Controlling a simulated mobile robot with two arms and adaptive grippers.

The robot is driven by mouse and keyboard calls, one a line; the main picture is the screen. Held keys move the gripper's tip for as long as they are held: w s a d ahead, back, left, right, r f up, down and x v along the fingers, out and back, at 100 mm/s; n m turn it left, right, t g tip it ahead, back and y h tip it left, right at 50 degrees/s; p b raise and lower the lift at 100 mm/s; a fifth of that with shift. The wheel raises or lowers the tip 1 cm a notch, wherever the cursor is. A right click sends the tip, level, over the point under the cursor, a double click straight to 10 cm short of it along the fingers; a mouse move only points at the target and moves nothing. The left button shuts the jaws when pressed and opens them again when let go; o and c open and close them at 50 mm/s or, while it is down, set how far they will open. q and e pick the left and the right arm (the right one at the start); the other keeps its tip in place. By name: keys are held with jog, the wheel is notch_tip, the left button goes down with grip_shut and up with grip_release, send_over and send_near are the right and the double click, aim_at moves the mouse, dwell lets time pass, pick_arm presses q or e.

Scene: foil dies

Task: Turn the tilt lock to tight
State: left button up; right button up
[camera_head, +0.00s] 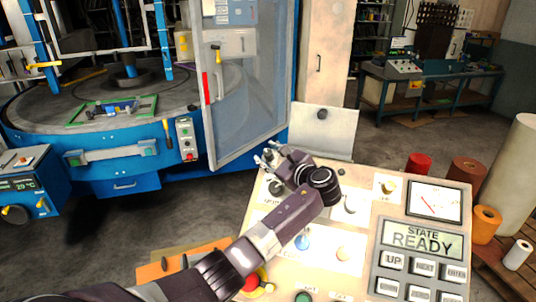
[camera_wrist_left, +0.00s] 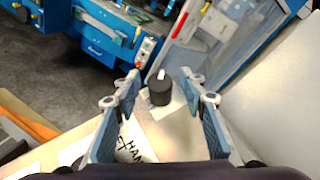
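My left gripper (camera_head: 270,157) is over the far left corner of the sloping control panel (camera_head: 379,222). In the left wrist view its two fingers (camera_wrist_left: 160,76) are apart, with nothing held between them. A black round knob (camera_wrist_left: 160,92) with a white pointer mark shows beyond and between the fingertips, apart from them. A partly covered printed label lies below it. A dark knob (camera_head: 276,188) also shows in the head view beside my gripper. My left arm hides part of the panel. No readable label marks the tilt lock. My right gripper is not in view.
A blue machine (camera_head: 115,155) with a clear door (camera_head: 245,105) stands behind. Coloured rolls (camera_head: 485,222) stand at right.

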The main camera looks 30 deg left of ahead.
pick_arm(q)
jog(key=v, duration=1.2)
jog(key=shift+w+f, duration=0.1)
